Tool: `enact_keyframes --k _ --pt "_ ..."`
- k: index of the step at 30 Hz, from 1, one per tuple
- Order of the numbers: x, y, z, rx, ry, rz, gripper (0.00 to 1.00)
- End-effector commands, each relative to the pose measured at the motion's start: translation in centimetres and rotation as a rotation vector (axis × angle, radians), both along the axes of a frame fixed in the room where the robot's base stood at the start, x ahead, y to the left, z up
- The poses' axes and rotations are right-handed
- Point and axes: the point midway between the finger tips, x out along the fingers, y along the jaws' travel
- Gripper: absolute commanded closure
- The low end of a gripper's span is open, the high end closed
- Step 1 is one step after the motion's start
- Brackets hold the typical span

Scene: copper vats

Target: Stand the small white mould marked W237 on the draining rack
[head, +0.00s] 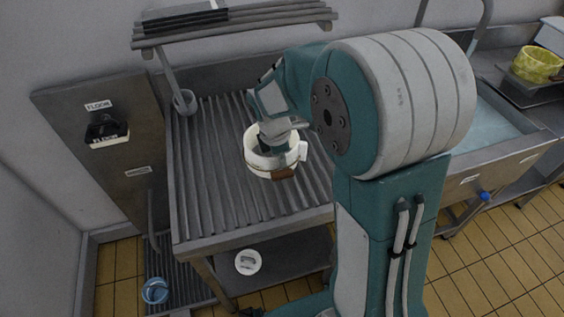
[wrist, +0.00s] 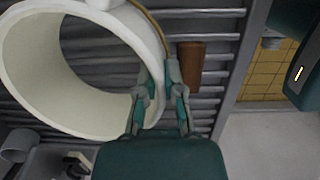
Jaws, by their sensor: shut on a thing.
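A white ring-shaped mould (head: 256,161) is over the ribbed draining rack (head: 207,170) in the head view, open end up. A white tab and a brown piece show at its right and front. I cannot read a mark on it. In the wrist view the mould (wrist: 30,85) fills the upper left, with a thin tan band along its outside. My gripper (wrist: 161,88) is shut on its wall, one finger inside and one outside. My gripper also shows in the head view (head: 277,138). I cannot tell whether the mould touches the rack.
A barred shelf (head: 240,22) hangs above the rack's back. A sink (head: 490,128) of water is at right, with a yellow-lined tub (head: 537,65) beyond. A white round object (head: 248,262) sits on the lower shelf; a blue bowl (head: 155,291) is low at left. The rack's left side is clear.

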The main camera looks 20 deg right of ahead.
Motion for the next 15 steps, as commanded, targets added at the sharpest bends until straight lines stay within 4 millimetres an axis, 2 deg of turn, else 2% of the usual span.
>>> enact_keyframes --k 3,13,15 --pt "-0.1 -0.1 -1.6 -0.001 0.002 0.000 1.00" --pt "0.0 -0.1 -1.9 0.000 -0.001 -0.001 1.00" --pt "-0.1 -0.1 -1.9 0.000 0.000 -0.001 0.67"
